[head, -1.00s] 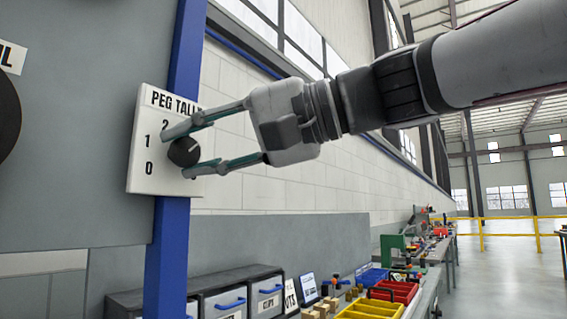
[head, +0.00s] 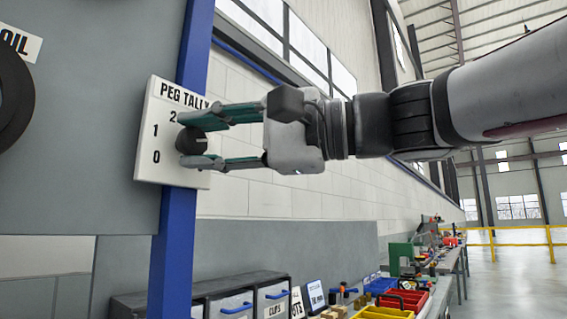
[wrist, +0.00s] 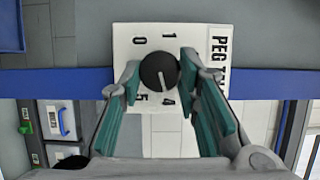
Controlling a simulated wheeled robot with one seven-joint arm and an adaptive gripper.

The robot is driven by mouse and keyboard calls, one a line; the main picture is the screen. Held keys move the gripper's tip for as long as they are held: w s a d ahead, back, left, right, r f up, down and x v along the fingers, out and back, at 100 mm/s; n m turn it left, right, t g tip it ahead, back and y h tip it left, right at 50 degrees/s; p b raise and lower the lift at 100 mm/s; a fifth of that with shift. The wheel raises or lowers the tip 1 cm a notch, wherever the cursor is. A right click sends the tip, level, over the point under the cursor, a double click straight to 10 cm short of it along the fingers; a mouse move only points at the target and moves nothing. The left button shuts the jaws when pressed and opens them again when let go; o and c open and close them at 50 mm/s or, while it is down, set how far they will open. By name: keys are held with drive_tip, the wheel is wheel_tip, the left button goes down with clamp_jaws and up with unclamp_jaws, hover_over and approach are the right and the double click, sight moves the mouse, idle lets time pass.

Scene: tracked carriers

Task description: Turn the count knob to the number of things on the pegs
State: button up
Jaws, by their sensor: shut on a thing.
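The white PEG TALLY panel (head: 150,172) is on a blue post in the head view; it also shows sideways in the wrist view (wrist: 125,58). Its round black count knob (head: 192,141) has a pale line. In the wrist view the knob (wrist: 157,68) shows this line pointing down and slightly right, towards the 4. The 0, 1, 4 and 5 are readable there; a finger hides numbers on the right. My gripper (head: 192,139) is shut on the knob, one finger on each side. The pegs and things on them are not in view.
A grey board (head: 90,190) with a black ring (head: 14,100) and an OIL sign is at the left. Below are grey drawers (head: 235,303) and a bench with a yellow bin (head: 383,313) and a red bin (head: 402,299). Open floor lies at the right.

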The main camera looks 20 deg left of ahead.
drive_tip(key=shift+w, duration=0.1)
drive_tip(key=o, duration=1.2)
drive_tip(key=d, duration=1.2)
drive_tip(key=shift+f, duration=0.1)
